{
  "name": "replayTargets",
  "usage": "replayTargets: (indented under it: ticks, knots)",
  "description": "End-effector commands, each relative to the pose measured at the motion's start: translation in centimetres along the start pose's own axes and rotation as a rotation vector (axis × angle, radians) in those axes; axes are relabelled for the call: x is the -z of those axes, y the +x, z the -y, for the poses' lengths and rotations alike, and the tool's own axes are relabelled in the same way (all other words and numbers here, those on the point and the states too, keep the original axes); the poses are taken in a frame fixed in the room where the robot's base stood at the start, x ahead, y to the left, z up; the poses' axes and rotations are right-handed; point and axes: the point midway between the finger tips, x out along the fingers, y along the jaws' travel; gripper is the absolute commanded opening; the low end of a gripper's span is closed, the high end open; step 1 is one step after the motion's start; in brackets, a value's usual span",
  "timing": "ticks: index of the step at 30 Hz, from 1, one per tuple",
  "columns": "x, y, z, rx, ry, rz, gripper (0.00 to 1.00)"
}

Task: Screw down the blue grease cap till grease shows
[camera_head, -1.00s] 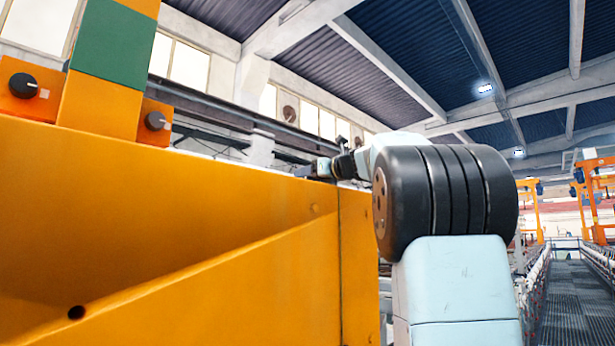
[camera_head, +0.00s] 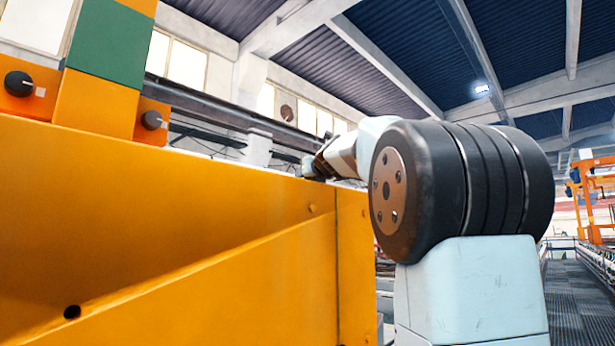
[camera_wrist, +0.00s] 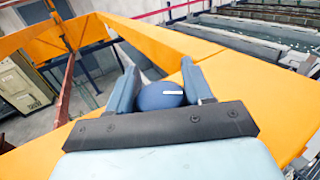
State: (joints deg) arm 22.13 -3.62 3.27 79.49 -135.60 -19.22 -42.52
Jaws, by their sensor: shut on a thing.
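The blue grease cap (camera_wrist: 158,96) shows in the wrist view, with a short white mark on its top. It sits at the orange frame, between the two fingers of my gripper (camera_wrist: 161,88). My gripper is shut on the cap, one finger on each side. The cap's lower part is hidden behind the gripper's dark crossbar, and no grease is visible. In the head view my arm reaches behind the top edge of the orange panel, and the cap cannot be seen there.
A large orange panel (camera_head: 200,200) fills the left of the head view, with black knobs (camera_head: 19,84) on orange boxes above it. A grated walkway (camera_head: 575,300) runs along the right. In the wrist view, long grey tanks (camera_wrist: 240,45) lie beyond the orange frame (camera_wrist: 240,85).

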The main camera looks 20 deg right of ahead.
Motion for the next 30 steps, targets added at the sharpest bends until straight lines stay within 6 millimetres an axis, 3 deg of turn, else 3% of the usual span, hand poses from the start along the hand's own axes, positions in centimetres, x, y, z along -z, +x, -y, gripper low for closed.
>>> replayTargets:
  ticks: [30]
  knots:
    - [0.18, 0.02, 0.19, 0.124, 0.001, -0.005, 0.20]
